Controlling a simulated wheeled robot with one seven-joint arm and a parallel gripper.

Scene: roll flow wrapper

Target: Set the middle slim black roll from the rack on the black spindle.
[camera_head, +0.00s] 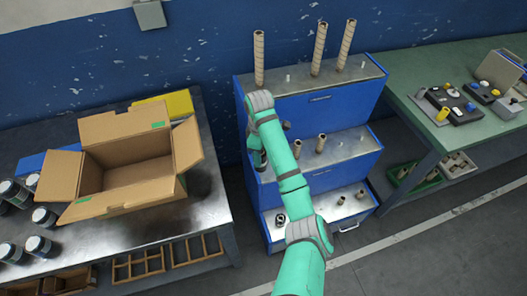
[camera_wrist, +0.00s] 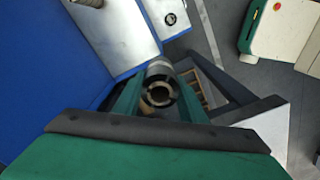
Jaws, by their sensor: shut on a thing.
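My gripper (camera_wrist: 160,88) is shut on a slim black roll (camera_wrist: 150,103), whose pale hollow core faces the wrist camera between the two green fingers. In the head view my gripper (camera_head: 258,158) is at the left side of the blue stepped rack (camera_head: 318,107), near its middle step. I cannot make out the black spindle in either view.
Tall tan rolls (camera_head: 319,48) stand on the top step, and shorter ones (camera_head: 320,143) on the middle step. A dark ring (camera_head: 280,219) lies on the lowest step. An open cardboard box (camera_head: 127,205) is on the left bench; a green table (camera_head: 440,75) stands right.

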